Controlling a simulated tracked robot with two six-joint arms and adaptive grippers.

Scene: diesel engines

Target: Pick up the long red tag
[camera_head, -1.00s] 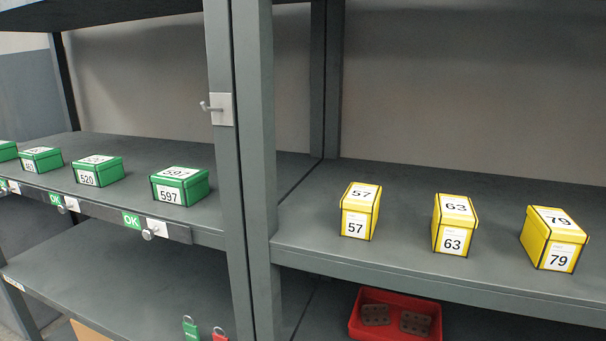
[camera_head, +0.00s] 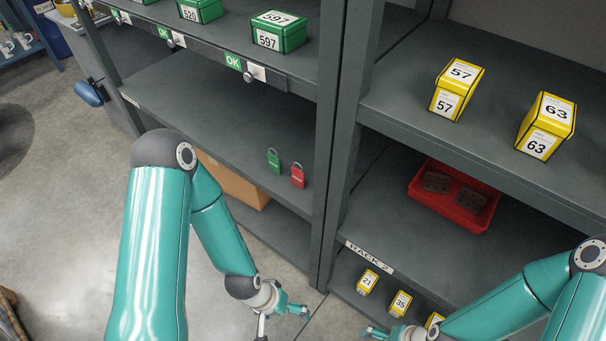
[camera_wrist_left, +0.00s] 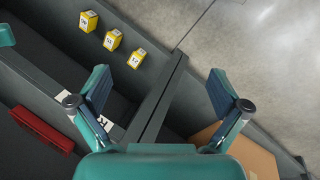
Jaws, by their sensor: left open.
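A red tag (camera_head: 298,175) with a metal ring at its top stands on the middle shelf of the left rack, by the rack post. A similar green tag (camera_head: 273,160) stands just to its left. My left gripper (camera_head: 283,323) is open and empty, in front of the rack and well below the tags. In the left wrist view its two fingers (camera_wrist_left: 160,80) are spread wide with nothing between them; neither tag shows there. My right gripper (camera_head: 384,332) is at the bottom edge, partly cut off, so its opening is unclear.
Rack posts (camera_head: 340,150) stand right of the tags. A cardboard box (camera_head: 232,182) sits on the shelf below. A red tray (camera_head: 455,196) and small yellow boxes (camera_head: 400,303) are in the right rack. Green boxes (camera_head: 278,33) stand above. The shelf left of the tags is clear.

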